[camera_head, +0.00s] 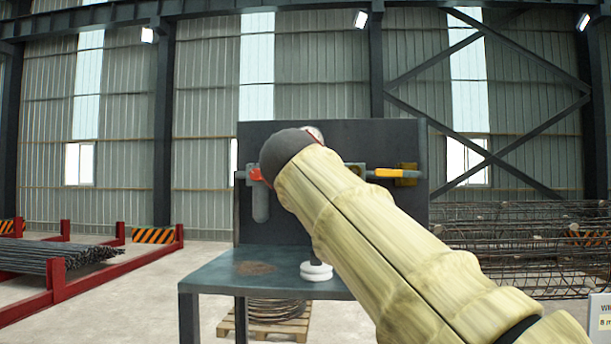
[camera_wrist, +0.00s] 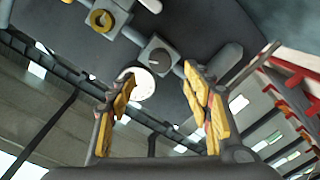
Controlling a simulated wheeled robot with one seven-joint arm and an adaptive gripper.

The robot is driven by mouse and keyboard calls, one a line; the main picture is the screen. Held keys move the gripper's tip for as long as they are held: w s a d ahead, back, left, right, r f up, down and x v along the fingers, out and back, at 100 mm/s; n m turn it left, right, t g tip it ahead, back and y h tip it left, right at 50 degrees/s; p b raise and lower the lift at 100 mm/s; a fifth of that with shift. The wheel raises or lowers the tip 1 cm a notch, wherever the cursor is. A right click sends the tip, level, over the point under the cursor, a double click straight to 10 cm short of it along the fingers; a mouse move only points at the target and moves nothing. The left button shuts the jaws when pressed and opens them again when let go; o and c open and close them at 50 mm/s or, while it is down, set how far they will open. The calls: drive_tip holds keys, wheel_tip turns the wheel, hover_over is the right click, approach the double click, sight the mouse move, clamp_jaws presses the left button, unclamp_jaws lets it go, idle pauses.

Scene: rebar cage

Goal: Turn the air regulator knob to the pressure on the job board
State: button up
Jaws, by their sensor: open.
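The regulator shows in the wrist view as a grey block with a round dark knob (camera_wrist: 159,57) on the pipe. A white round gauge (camera_wrist: 137,83) sits beside it, partly behind the left finger; its reading is too small to tell. I cannot tell the remaining distance. In the head view my arm hides the regulator, and only the gauge's rim (camera_head: 315,133) shows. A white sign (camera_head: 600,318) is cut off at the right edge; its text is only partly visible.
The pipe runs across a dark back panel (camera_head: 330,128) above a steel bench (camera_head: 215,275). White discs (camera_head: 316,270) lie on the bench.

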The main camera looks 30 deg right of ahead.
drive_tip(key=v, duration=0.3)
drive_tip(key=shift+s+a+f, duration=0.1)
drive_tip(key=shift+s, duration=0.1)
